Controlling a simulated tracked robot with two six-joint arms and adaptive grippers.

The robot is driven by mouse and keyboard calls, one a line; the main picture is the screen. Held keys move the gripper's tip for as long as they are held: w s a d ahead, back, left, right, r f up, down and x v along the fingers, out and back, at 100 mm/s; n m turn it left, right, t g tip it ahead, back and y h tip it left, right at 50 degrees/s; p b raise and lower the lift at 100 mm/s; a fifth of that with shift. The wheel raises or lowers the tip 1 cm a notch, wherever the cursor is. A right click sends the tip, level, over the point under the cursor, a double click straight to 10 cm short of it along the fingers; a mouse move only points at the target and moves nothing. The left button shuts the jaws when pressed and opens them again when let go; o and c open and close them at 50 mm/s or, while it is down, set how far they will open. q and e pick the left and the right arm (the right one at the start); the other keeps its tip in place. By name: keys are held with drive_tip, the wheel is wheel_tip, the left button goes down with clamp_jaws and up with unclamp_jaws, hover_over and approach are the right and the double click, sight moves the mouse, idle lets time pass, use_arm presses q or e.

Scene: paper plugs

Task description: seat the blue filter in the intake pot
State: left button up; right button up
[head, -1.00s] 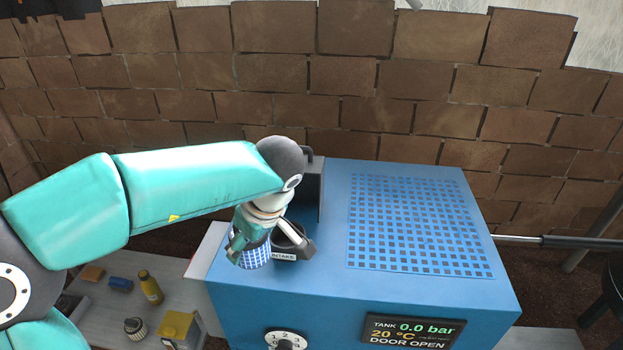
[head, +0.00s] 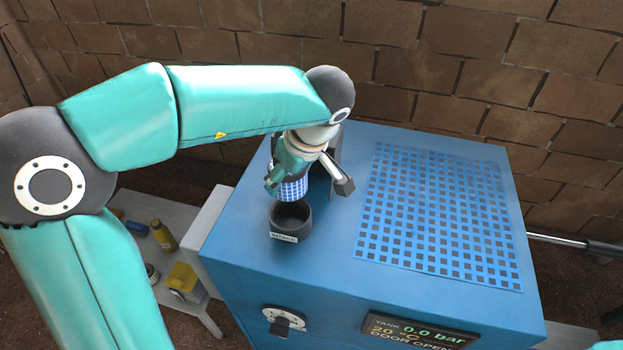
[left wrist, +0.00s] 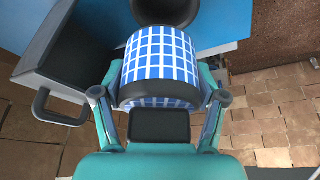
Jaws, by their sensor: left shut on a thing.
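The blue filter (head: 292,188) is a cylinder with a blue and white grid. My left gripper (head: 309,178) is shut on it above the blue machine, just behind the intake pot. The filter also shows large between the fingers in the left wrist view (left wrist: 161,58). The intake pot (head: 291,218) is a dark round cup with a small label, on the machine's top near its left edge. Its mouth looks empty in the part that shows. The pot's dark rim shows beyond the filter in the left wrist view (left wrist: 166,8).
The blue machine (head: 250,230) has a grid panel (head: 440,215) on top, a dial (head: 284,318) and a display reading "DOOR OPEN" (head: 415,330) in front. A bench with a yellow bottle (head: 164,235) is lower left.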

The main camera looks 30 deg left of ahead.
use_arm(q)
drive_tip(key=shift+s+a+f, duration=0.1)
drive_tip(key=shift+a, duration=0.05)
drive_tip(key=shift+s+f, duration=0.1)
drive_tip(key=shift+f, duration=0.1)
drive_tip(key=shift+f+b, duration=0.35)
drive_tip(key=shift+f, duration=0.3)
drive_tip(key=shift+f+b, duration=0.6)
drive_tip(key=shift+f, duration=1.4)
drive_tip(key=shift+r, duration=0.1)
drive_tip(key=shift+d+p, duration=0.2)
drive_tip(key=shift+p, duration=0.55)
drive_tip(key=shift+s, duration=0.1)
drive_tip(key=shift+f+b, duration=0.3)
drive_tip(key=shift+f, duration=1.45)
drive_tip(key=shift+r+p, duration=0.15)
drive_tip(key=shift+p, duration=0.35)
